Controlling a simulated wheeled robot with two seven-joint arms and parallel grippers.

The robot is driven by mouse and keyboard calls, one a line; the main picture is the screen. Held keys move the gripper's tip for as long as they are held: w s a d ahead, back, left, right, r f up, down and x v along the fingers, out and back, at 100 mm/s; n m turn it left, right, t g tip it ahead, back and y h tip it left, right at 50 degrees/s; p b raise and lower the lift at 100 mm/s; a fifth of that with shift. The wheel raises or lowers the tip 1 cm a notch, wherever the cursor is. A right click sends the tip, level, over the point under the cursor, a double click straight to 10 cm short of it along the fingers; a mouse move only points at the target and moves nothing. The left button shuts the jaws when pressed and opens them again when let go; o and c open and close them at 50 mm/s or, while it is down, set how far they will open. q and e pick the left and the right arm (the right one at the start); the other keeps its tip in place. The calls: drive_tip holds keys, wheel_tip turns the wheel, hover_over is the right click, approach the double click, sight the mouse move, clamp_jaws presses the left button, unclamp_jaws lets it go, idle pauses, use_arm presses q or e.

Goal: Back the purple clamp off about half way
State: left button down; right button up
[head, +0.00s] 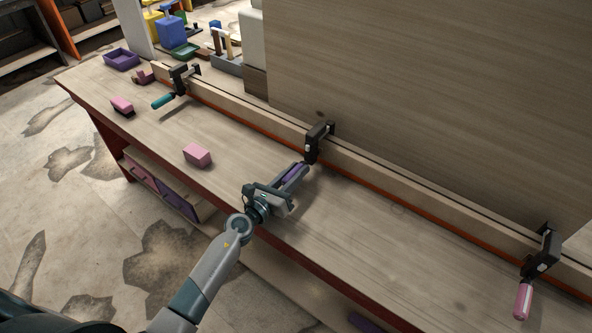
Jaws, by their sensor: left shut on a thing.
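The purple clamp (314,143) is the middle one of three clamps on the long wooden stringer (385,181). Its dark body sits over the stringer, and its purple handle (294,174) points toward me. My left gripper (292,177) reaches in from the lower left and is shut on the purple handle. The fingers cover much of the handle, so its thread and the clamp's gap are hard to see. My right gripper is not in view.
A teal-handled clamp (180,80) is at the far left and a pink-handled clamp (541,256) at the right. Pink blocks (197,155) (122,105) and a purple tray (121,59) lie on the bench (390,260). A tall wooden panel (430,80) stands behind the stringer.

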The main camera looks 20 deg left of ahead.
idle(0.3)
use_arm(q)
drive_tip(key=c, duration=1.5)
unclamp_jaws()
drive_tip(key=shift+s, duration=0.1)
drive_tip(key=shift+s+a, duration=0.25)
drive_tip(key=shift+s, duration=0.3)
drive_tip(key=b+v, duration=0.2)
drive_tip(key=v, duration=1.3)
drive_tip(key=shift+s+b, duration=0.1)
drive_tip(key=shift+b, duration=0.3)
drive_tip(key=shift+s+a, duration=0.2)
drive_tip(key=shift+s, duration=0.2)
